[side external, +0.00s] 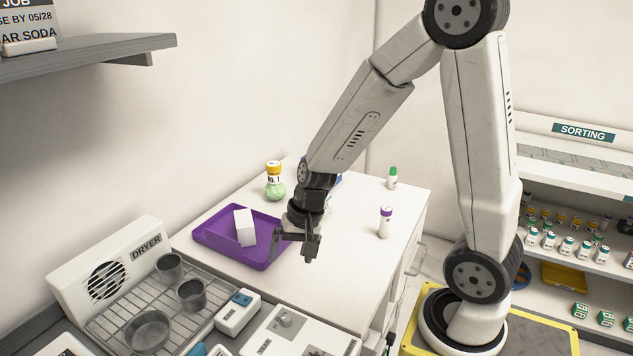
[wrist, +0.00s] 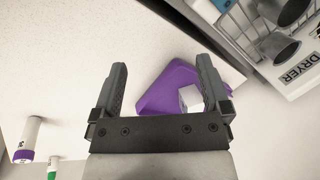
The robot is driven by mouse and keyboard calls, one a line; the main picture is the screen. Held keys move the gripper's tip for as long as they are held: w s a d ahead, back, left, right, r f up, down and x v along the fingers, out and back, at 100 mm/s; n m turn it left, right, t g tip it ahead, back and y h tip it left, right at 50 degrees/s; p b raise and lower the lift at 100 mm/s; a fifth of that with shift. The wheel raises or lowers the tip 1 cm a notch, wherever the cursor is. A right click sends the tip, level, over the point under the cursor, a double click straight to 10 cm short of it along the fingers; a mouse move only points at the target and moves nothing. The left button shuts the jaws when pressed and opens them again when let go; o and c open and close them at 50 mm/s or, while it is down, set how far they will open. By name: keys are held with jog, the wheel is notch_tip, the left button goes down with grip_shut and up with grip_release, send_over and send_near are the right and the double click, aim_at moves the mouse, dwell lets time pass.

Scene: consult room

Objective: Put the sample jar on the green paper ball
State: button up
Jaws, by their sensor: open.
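The sample jar (side external: 274,172), with a yellow lid and a "NO. 1" label, stands upright directly above the green paper ball (side external: 275,190) at the back of the white table, and appears to rest on it. My gripper (side external: 291,256) is open and empty, in front of the jar and ball and apart from them, near the purple tray's right side. In the wrist view, nothing is held between the fingers (wrist: 162,75). The jar and ball do not show in the wrist view.
A purple tray (side external: 213,239) holds a white block (side external: 245,228). A purple-capped vial (side external: 385,223) and a green-capped bottle (side external: 393,179) stand to the right. A dryer rack (side external: 130,301) with metal cups is at front left. The table's right front is clear.

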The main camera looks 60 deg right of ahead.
jog(key=s+n, duration=0.1)
jog(key=n, duration=0.2)
jog(key=s+a+n+h, duration=0.1)
jog(key=s+n, duration=0.1)
jog(key=n, duration=0.1)
jog(key=s+a+n+h, duration=0.1)
jog(key=n, duration=0.2)
jog(key=shift+s+a+r, duration=0.2)
jog(key=shift+s+r, duration=0.15)
jog(key=shift+r, duration=0.05)
